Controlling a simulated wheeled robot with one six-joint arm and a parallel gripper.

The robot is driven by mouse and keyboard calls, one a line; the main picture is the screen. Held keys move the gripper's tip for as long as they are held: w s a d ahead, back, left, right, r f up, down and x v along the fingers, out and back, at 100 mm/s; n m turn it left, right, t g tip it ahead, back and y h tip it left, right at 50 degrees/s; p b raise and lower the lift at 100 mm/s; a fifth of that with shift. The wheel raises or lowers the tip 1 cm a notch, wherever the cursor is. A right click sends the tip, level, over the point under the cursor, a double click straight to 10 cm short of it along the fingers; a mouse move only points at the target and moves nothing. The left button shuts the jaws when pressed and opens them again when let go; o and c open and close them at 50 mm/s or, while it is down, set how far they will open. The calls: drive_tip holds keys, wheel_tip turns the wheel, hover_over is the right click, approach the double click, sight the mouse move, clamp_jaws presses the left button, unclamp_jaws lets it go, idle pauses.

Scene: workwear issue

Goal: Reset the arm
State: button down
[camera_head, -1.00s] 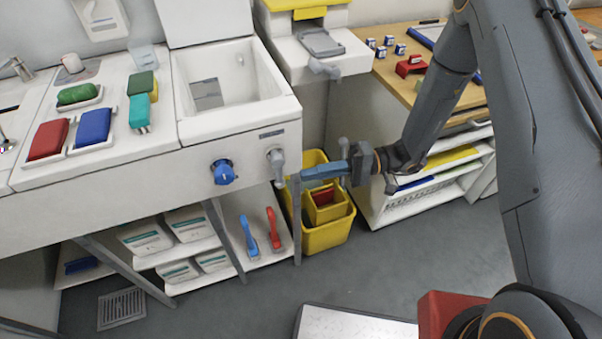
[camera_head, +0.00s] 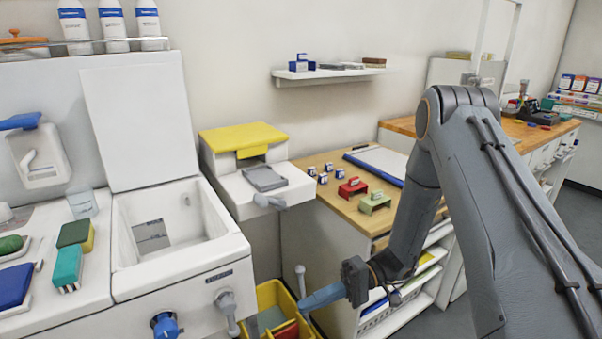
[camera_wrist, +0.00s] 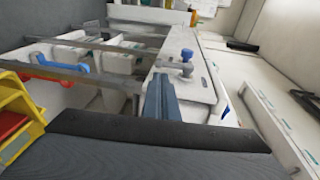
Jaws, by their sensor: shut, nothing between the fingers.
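My gripper (camera_head: 322,297) is at the lower middle of the head view, at the end of my bent arm. Its fingers point left, and they are shut with nothing between them. In the head view it is in front of the yellow bin (camera_head: 280,296) and the front of the wooden-topped counter. In the wrist view the shut fingers (camera_wrist: 161,98) point toward the white sink unit (camera_wrist: 200,85). A blue knob (camera_wrist: 186,56) on a grey fitting shows beyond them. I cannot tell the exact gap between the fingertips and the unit.
The sink unit (camera_head: 236,252) with its open basin stands at left, with a blue valve knob (camera_head: 165,325) and a grey handle (camera_head: 227,306) sticking out. A wall shelf (camera_head: 330,75) hangs behind.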

drive_tip(key=s+d+r+m+t+h, duration=0.2)
drive_tip(key=s+d+r+t+h, duration=0.1)
drive_tip(key=s+d+r+h, duration=0.2)
drive_tip(key=s+d+r+m+t+h, duration=0.2)
drive_tip(key=s+d+r+h, duration=0.4)
drive_tip(key=d+h, duration=0.4)
drive_tip(key=shift+s+d+r+t, duration=0.25)
drive_tip(key=shift+d+r+t, duration=0.45)
drive_tip(key=shift+d+r, duration=0.15)
